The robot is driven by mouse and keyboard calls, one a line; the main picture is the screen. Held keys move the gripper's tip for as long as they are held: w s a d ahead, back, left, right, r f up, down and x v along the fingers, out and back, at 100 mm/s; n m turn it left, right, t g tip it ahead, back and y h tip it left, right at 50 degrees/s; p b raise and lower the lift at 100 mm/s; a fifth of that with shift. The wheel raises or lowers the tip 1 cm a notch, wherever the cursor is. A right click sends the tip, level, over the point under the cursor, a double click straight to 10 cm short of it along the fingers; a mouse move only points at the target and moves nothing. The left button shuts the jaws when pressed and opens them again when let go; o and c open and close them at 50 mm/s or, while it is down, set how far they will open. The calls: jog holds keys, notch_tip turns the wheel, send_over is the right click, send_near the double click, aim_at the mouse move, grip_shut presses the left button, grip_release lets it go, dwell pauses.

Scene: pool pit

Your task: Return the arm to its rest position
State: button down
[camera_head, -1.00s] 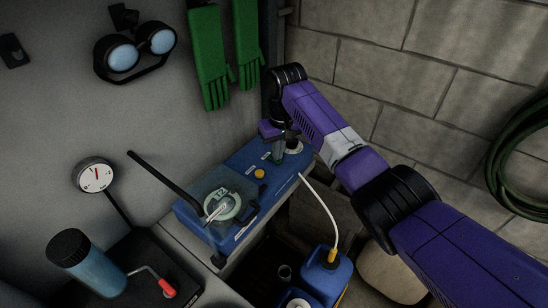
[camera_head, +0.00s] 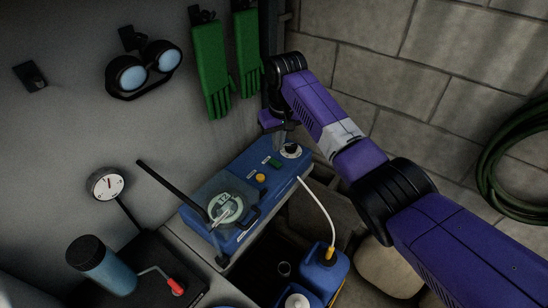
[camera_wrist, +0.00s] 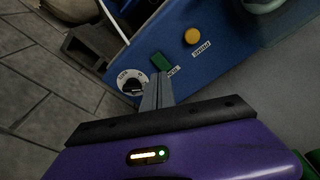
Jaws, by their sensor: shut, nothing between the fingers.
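My purple arm reaches in from the right in the head view. My gripper (camera_head: 281,138) points down above the far end of a blue pump box (camera_head: 237,238). Its two grey fingers are together and empty, as the wrist view (camera_wrist: 157,97) shows. In that view they appear over the box beside a black-and-white dial (camera_wrist: 131,82) and a green switch (camera_wrist: 160,61). The fingertips look clear of the panel, but the exact gap is hard to tell. A yellow button (camera_head: 261,178) sits nearer the box's middle.
Green gloves (camera_head: 212,72) and goggles (camera_head: 143,70) hang on the left wall. A black lever (camera_head: 172,186) rises beside the box's clear round lid (camera_head: 226,208). A white hose (camera_head: 318,206) runs to a blue jug (camera_head: 327,272). A block wall (camera_head: 400,75) stands behind my arm.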

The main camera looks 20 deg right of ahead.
jog(key=shift+r, duration=0.55)
